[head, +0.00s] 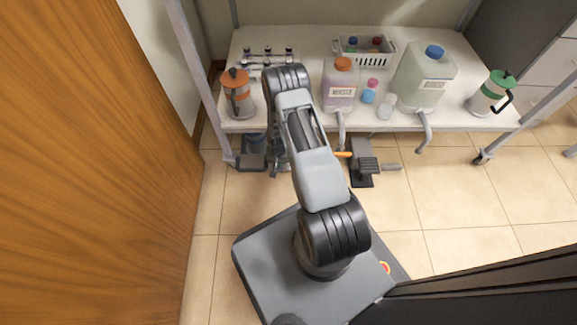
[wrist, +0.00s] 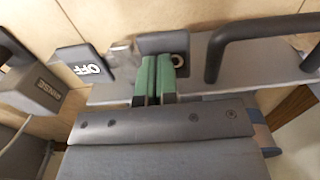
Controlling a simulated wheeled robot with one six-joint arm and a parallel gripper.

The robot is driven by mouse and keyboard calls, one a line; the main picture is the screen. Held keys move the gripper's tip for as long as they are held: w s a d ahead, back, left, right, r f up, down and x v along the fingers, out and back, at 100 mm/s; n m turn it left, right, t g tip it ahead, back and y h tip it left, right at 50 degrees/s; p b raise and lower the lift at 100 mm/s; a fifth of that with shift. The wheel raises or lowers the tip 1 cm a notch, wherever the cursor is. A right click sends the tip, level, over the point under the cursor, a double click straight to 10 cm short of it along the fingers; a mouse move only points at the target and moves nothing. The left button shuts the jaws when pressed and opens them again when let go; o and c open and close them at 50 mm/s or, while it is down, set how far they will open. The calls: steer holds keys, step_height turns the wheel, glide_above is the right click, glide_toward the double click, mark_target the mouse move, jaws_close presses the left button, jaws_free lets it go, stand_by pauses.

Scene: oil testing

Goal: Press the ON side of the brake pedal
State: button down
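In the wrist view the brake pedal shows as two dark pads. One pad (wrist: 85,63) is marked OFF in white and stands clear to the left of my fingers. In the head view my arm hides most of the gripper and this pedal.
A pedal marked RINSE (wrist: 40,88) is at the left of the wrist view, and a dark bar handle (wrist: 225,45) is close on the right. The table (head: 300,116) above holds bottles and jugs. The tiled floor (head: 450,200) to the right is clear.

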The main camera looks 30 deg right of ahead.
steer(key=shift+f, duration=0.3)
steer(key=shift+r, duration=0.2)
steer(key=shift+r+p, duration=2.35)
steer(key=shift+r, duration=1.05)
steer(key=a+r+n+t+p, duration=0.3)
steer(key=r+p, duration=1.4)
steer(key=r, duration=2.5)
steer(key=s+a+r+n+p, duration=0.1)
steer(key=s+r+p, duration=0.4)
steer(key=r, duration=0.6)
steer(key=s+a+r+n+p, duration=0.1)
steer(key=s+a+r+p, duration=0.2)
steer(key=r, duration=0.9)
steer(key=s+a+r+n+p, duration=0.1)
steer(key=s+a+r+p, duration=0.1)
steer(key=s+r+p, duration=0.6)
step_height(320, 180, up, 4)
steer(key=shift+a+r+t+p, duration=0.15)
steer(key=shift+a+t+p, duration=0.2)
steer(key=shift+p, duration=0.8)
